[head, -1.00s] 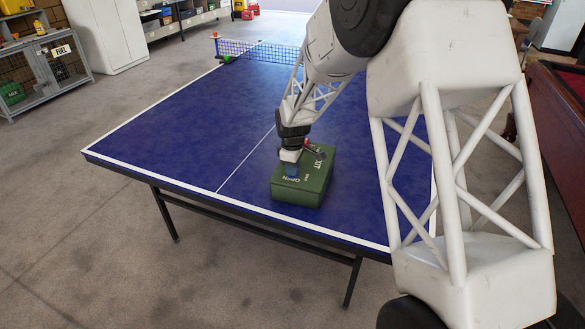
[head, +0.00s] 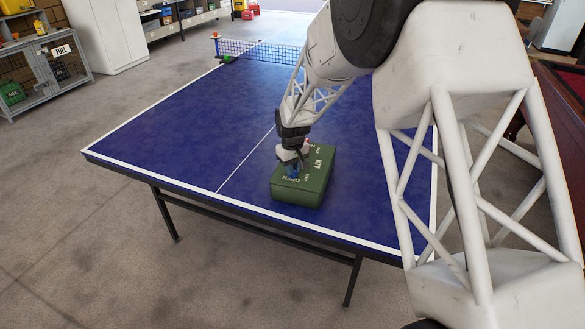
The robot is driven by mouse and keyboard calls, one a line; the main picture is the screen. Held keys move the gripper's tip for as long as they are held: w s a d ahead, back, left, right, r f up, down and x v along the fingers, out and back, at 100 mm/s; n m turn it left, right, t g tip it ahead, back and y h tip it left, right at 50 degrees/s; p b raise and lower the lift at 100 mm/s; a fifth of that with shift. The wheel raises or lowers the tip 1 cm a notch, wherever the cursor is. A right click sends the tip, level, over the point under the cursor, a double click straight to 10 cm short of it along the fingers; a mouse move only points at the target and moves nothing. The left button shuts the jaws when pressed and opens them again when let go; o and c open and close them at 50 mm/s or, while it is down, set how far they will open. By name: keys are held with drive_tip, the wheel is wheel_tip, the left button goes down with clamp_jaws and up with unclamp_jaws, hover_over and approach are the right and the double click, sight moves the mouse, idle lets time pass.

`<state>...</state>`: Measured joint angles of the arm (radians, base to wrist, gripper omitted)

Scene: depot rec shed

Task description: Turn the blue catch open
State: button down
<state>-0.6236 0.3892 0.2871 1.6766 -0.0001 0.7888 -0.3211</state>
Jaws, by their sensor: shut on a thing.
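A green box (head: 312,183) with white lettering, including "KIT" and "OPEN", sits on the blue table-tennis table (head: 190,140) near its front edge. My gripper (head: 292,168) points down at the left part of the box top. It is shut on the blue catch (head: 292,172), of which only a small part shows below the fingers. The fingers hide most of the catch, so its exact angle cannot be told. A small red part shows just behind the gripper.
A net (head: 262,52) crosses the table's far end, with a green item (head: 227,58) beside it. The table left of the box is clear. A red-topped table (head: 562,90) stands at the right. A grey fuel cage (head: 45,75) stands far left.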

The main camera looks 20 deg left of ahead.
drive_tip(key=m, duration=0.5)
drive_tip(key=shift+m, duration=2.4)
drive_tip(key=c, duration=1.1)
unclamp_jaws()
drive_tip(key=shift+r, duration=0.15)
drive_tip(key=shift+r, duration=3.8)
